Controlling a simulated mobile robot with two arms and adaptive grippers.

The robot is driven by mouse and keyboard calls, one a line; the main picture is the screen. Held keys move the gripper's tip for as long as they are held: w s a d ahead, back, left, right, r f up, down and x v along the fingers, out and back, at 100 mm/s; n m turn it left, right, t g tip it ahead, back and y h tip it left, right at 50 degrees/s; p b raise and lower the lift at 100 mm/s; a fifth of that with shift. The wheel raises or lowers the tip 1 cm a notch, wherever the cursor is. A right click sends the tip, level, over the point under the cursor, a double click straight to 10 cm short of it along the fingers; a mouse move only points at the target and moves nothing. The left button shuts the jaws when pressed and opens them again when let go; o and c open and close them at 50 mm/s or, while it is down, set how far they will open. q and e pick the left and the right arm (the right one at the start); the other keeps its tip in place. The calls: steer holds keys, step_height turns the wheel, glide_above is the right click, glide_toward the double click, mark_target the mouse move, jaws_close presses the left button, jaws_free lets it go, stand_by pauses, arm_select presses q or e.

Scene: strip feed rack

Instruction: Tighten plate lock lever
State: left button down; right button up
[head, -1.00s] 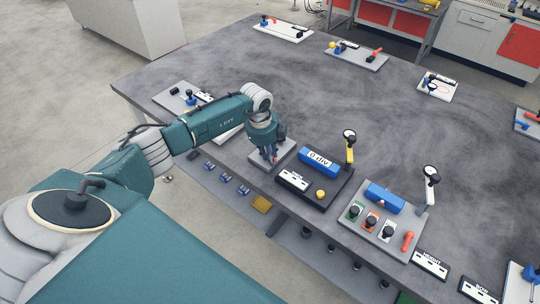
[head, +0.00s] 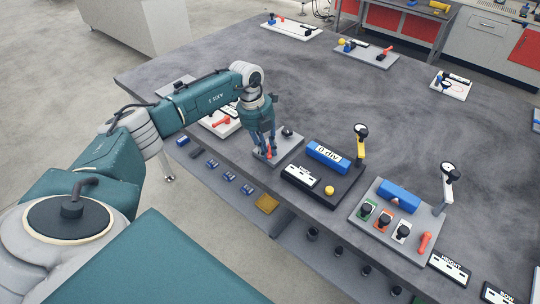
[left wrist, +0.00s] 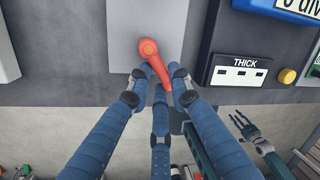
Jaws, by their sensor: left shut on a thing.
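The red plate lock lever (left wrist: 155,62) sits at the front of a small grey plate (left wrist: 147,18) in the left wrist view. Its round hub is on the plate, and its arm points toward the lower right of that picture. My left gripper (left wrist: 159,86) is shut on the lever arm, with blue fingers on both sides. In the head view the left gripper (head: 266,153) reaches down over the front left of the plate (head: 290,146); the lever (head: 268,152) shows partly between the fingers. A black knob (head: 287,131) stands at the plate's back.
To the right stands a dark block with a blue display (head: 328,157), a THICK label (left wrist: 239,71) and a yellow knob (head: 329,190). A white plate with another red lever (head: 221,121) lies to the left. The table's middle behind is clear.

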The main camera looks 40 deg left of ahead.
arm_select(q)
steer(key=m+b, duration=0.1)
steer(key=a+m+b, duration=0.1)
steer(key=m, duration=0.1)
steer(key=shift+a+f+m+g+b, duration=0.1)
steer(key=shift+a+m+g+b, duration=0.05)
steer(key=shift+m+g+b, duration=0.2)
steer(key=shift+w+a+m+g+b, duration=0.15)
steer(key=shift+a+m+b, duration=0.1)
steer(key=shift+m+b, duration=0.45)
steer(key=shift+s+a+m+g+b, duration=0.1)
steer(key=shift+a+m+b, duration=0.2)
steer(key=shift+m, duration=0.65)
steer(key=shift+r, duration=0.2)
steer(key=shift+w, duration=0.1)
steer(key=c, duration=1.6)
jaws_free()
steer(key=shift+o, duration=0.2)
step_height(320, 180, up, 12)
steer(key=a, duration=0.2)
steer(key=shift+a+f, duration=0.15)
